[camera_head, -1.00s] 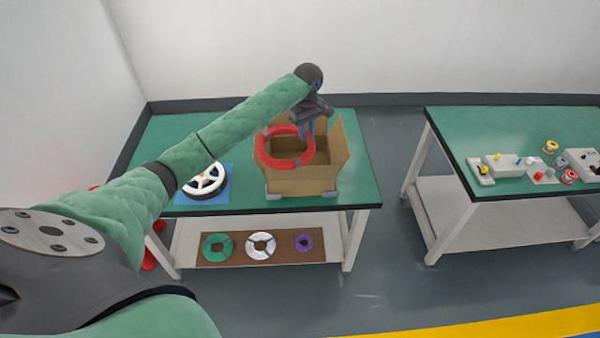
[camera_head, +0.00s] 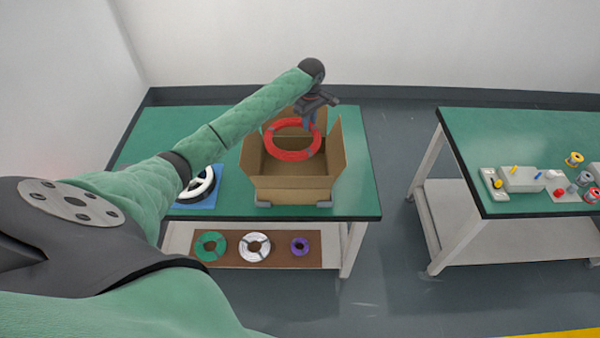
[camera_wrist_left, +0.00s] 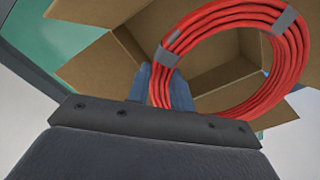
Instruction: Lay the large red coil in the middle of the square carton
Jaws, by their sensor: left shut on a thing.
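The large red coil (camera_head: 290,153) is held by my left gripper (camera_head: 309,122) over the open square carton (camera_head: 290,187). The left gripper is shut on the coil's right side in the head view. In the left wrist view the coil (camera_wrist_left: 286,75) shows grey bands, and the blue fingers (camera_wrist_left: 165,88) grip its near edge. The coil is tilted, above the carton's opening. The carton's flaps stand open, and its inside looks empty where the wrist view (camera_wrist_left: 205,80) shows it. My right gripper is out of view.
The carton stands on a green table (camera_head: 352,185) with grey corner pieces at its base. A white reel (camera_head: 198,186) lies on a blue mat to its left. Green, white and purple coils (camera_head: 255,246) lie on the shelf below. Another table (camera_head: 465,127) at right holds small devices and spools.

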